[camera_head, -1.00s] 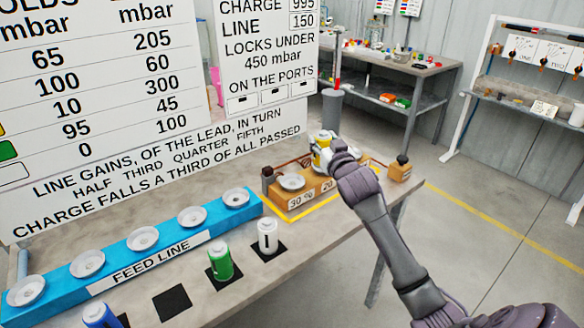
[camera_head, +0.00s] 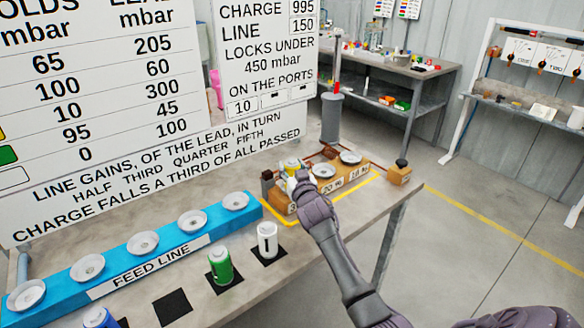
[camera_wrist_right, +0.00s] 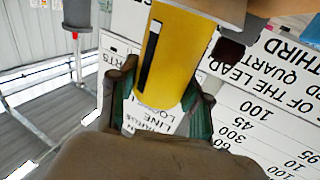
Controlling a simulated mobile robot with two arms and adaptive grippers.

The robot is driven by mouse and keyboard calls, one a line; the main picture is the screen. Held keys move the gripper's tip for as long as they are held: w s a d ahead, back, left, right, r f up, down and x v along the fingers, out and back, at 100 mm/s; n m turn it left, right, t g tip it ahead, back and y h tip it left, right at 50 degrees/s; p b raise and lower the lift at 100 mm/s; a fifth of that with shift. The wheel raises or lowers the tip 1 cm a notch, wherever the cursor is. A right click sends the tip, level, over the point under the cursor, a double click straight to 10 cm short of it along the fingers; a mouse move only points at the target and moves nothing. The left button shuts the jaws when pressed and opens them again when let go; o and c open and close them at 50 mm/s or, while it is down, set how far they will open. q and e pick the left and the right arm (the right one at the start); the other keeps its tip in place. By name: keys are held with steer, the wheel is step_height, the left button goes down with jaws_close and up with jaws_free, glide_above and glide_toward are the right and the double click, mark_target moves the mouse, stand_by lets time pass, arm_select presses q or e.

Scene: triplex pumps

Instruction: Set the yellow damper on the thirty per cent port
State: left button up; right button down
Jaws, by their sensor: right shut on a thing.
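The yellow damper (camera_head: 291,165) is upright at the left end of the wooden port block (camera_head: 361,174), at the port labelled 30 % in the earlier view. My right gripper (camera_head: 300,180) is shut around it and partly hides it and that label. The right wrist view shows the yellow body with a black stripe (camera_wrist_right: 170,55) between the fingers; the picture is upside down. Its contact with the dish is hidden. The other two port dishes, middle (camera_head: 323,170) and right (camera_head: 351,157), are empty. My left gripper is not in view.
The blue feed line (camera_head: 143,243) holds several empty dishes. A white damper (camera_head: 267,238), a green damper (camera_head: 221,266) and a blue one (camera_head: 97,317) stand in front of it. The sign (camera_head: 266,60) reads 10 in its first port box. A grey post (camera_head: 331,118) stands behind the block.

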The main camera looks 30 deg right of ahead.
steer(key=shift+r, duration=0.1)
steer(key=c, duration=0.5)
jaws_free()
steer(key=v, duration=1.2)
steer(key=shift+s+b, duration=0.1)
steer(key=shift+b, duration=0.3)
